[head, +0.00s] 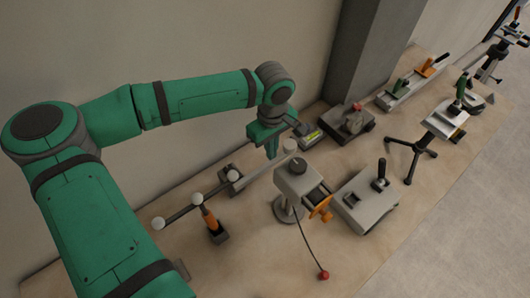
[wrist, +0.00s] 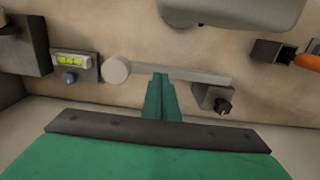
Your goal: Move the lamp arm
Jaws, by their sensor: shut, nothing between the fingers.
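A pale flat bar with a round disc at one end (head: 262,162), apparently part of the lamp arm, runs beside my gripper. A darker rod with white round knobs (head: 182,213) continues from it toward the lower left. In the wrist view the pale bar (wrist: 195,75) lies across the picture, its disc (wrist: 116,70) at the left end. My gripper (head: 271,153) points down at the bar near the disc, its fingers together and empty. In the wrist view the fingertips (wrist: 160,78) overlap the bar's near edge; I cannot tell whether they touch it.
A grey box with an orange handwheel (head: 320,210) stands close on the right. A small block with a yellow-green level (head: 311,136) is behind the gripper. A dark-knobbed block (wrist: 218,100) sits near the bar. An orange-handled tool (head: 210,220) stands left. The bench front is mostly clear.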

